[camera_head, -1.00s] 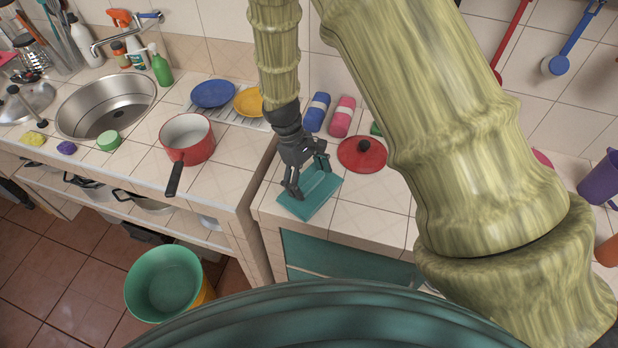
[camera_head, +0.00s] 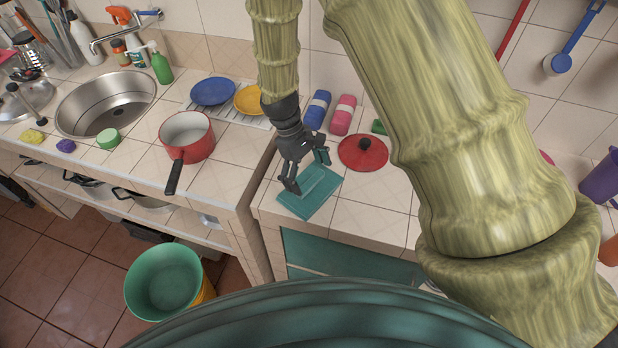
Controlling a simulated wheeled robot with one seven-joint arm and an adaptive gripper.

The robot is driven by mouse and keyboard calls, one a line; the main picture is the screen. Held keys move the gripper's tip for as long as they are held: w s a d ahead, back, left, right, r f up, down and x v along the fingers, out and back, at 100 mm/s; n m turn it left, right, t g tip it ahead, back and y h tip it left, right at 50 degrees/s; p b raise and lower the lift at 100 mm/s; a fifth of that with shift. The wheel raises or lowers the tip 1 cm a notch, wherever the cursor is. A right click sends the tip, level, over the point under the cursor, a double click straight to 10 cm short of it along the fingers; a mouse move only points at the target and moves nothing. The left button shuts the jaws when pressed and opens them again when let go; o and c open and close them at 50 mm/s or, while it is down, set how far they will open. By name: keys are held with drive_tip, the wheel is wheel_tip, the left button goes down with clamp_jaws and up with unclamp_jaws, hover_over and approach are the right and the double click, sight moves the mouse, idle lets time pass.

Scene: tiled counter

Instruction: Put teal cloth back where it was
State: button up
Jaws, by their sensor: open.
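The teal cloth (camera_head: 318,199) lies flat, folded into a rectangle, on the tiled counter near its front left corner. My gripper (camera_head: 306,178) is over the cloth, pointing down, with its fingers spread apart. The fingertips are just above the cloth's far part; whether they touch it cannot be told. Nothing shows between the fingers except the cloth below.
A red lid (camera_head: 363,153) lies just right of my gripper. A red saucepan (camera_head: 187,137) stands on the left counter, across a gap. Counter tiles right of the teal cloth are clear.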

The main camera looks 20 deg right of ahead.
drive_tip(key=b+v, duration=0.3)
drive_tip(key=v, duration=0.8)
drive_tip(key=shift+b, duration=0.3)
drive_tip(key=shift+s, duration=0.1)
